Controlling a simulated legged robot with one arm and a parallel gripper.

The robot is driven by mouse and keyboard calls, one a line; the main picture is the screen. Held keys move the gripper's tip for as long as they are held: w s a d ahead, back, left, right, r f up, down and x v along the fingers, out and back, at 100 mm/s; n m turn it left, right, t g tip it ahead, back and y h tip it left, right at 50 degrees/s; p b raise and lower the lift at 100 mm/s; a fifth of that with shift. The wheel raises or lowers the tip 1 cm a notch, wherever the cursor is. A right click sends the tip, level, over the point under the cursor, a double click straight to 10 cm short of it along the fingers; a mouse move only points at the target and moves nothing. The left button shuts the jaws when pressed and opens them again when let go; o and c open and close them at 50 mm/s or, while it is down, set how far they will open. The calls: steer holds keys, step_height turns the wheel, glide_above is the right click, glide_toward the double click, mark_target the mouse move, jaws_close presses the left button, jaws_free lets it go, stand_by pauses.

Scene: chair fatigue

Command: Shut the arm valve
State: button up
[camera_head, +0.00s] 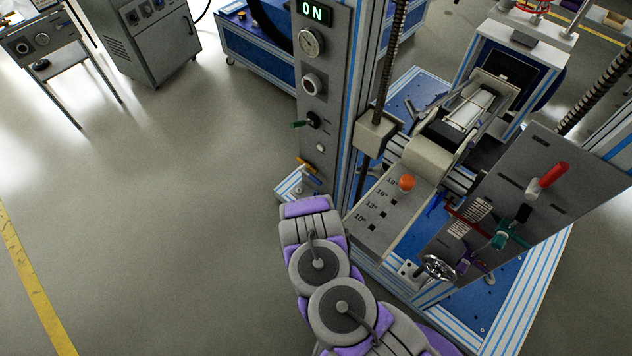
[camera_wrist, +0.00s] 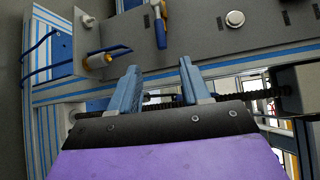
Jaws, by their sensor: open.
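No label tells me whether this is the arm valve. My gripper (camera_wrist: 159,65) is open and empty, its two blue fingers apart. The valve lies beyond and left of the left finger, not between the fingers. In the head view my purple and grey arm reaches the column's foot; the fingers cannot be made out there.
A green lever (camera_head: 301,124) sits higher on the column, below a gauge (camera_head: 311,42) and a lit ON sign (camera_head: 315,13). A right-hand panel bears a red lever (camera_head: 548,178), a green handle (camera_head: 500,240) and a handwheel (camera_head: 438,267). The floor at left is clear.

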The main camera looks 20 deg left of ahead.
mark_target(316, 181)
steer(key=b+x, duration=0.1)
steer(key=x, duration=1.3)
steer(key=shift+w+a, duration=0.25)
jaws_close()
steer(key=shift+s, duration=0.1)
